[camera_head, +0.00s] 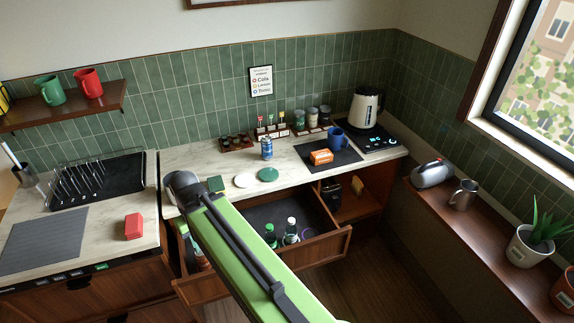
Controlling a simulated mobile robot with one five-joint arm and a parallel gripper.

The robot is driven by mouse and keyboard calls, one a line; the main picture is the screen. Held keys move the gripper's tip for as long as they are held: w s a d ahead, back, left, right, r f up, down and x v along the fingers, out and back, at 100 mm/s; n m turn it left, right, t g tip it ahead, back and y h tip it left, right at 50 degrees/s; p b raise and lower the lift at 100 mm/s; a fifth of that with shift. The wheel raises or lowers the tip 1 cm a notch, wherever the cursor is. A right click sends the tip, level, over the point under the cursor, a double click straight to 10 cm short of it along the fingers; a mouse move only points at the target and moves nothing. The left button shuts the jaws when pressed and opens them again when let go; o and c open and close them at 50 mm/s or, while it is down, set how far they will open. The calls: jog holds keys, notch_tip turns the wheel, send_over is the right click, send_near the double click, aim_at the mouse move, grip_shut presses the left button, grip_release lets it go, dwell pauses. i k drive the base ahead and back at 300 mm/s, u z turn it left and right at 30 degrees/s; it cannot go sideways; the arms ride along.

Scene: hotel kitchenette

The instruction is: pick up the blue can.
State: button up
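The blue can (267,148) stands upright on the pale counter (200,157), in front of the dark wooden rack by the tiled wall. It looks unobstructed and nothing touches it from my side. My green arm reaches up from the bottom of the picture and ends in a grey rounded joint, left of the can and apart from it. The fingers of my gripper cannot be made out, so whether they hold anything does not show.
A white disc (246,180) and a green disc (268,174) lie before the can. A blue mug (336,137) and orange box (321,157) are to its right, with a kettle (364,108) beyond. An open drawer (318,250) holding bottles juts out below the counter.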

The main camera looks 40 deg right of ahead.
aim_at(267, 141)
jog(key=u, duration=0.05)
jog(key=k, duration=0.9)
jog(key=z, duration=1.55)
jog(key=i, duration=2.2)
jog(key=u, duration=1.25)
jog(key=k, duration=0.15)
jog(key=u, duration=2.5)
